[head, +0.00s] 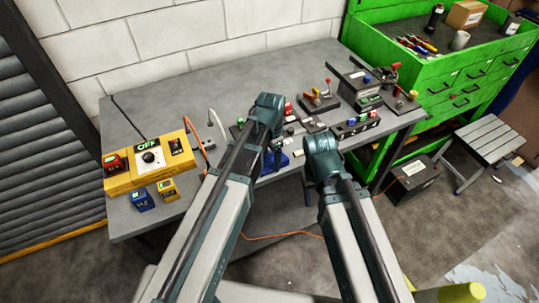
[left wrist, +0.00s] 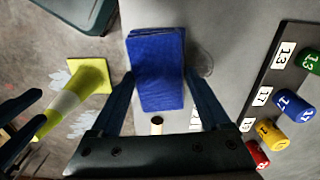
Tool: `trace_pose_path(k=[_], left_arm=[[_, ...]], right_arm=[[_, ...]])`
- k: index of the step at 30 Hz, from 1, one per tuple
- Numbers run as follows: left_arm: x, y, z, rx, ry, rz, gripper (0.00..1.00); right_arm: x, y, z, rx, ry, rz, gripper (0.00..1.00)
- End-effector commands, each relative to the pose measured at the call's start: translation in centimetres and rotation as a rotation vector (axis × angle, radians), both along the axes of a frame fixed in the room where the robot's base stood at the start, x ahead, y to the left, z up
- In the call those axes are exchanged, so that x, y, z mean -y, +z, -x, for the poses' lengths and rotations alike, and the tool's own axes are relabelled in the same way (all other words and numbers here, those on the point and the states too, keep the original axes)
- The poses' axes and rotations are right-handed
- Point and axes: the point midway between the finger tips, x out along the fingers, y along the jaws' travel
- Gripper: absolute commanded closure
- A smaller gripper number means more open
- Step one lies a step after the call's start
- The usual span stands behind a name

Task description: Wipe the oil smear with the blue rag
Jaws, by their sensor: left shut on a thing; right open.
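The blue rag (left wrist: 156,68) is a folded, flat bundle between the two fingers of my left gripper (left wrist: 158,78), which is shut on it. In the head view only a bit of the rag (head: 271,164) shows below my left gripper (head: 277,148), at the table's front edge. A faint dark, roundish smear (left wrist: 203,62) shows on the grey table just right of the rag in the left wrist view; the rag may cover part of it. My right gripper (left wrist: 34,112) is open and empty at the left wrist view's left edge. In the head view its wrist mostly hides it.
The grey table (head: 215,95) holds a yellow control box (head: 150,165) at left and a strip of numbered coloured knobs (left wrist: 268,95) close to the rag. A green tool cabinet (head: 440,85) is at right. The table's back left is clear.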

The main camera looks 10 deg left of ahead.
Motion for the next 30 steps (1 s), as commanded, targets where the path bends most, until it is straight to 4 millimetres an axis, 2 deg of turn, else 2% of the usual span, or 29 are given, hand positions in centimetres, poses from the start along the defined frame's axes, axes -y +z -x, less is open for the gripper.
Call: trace_pose_path(k=[8, 18, 30], left_arm=[[-0.4, -0.1, -0.6, 0.001, 0.0, -0.001, 0.64], [-2.0, -0.3, -3.0, 0.002, 0.001, -0.001, 0.64], [-2.6, -0.3, -3.9, 0.005, 0.001, -0.003, 0.64]], right_arm=[[0.0, -0.1, 0.0, 0.0, 0.0, 0.0, 0.5], [0.0, -0.3, 0.0, 0.0, 0.0, 0.0, 0.5], [0.0, -0.3, 0.0, 0.0, 0.0, 0.0, 0.5]])
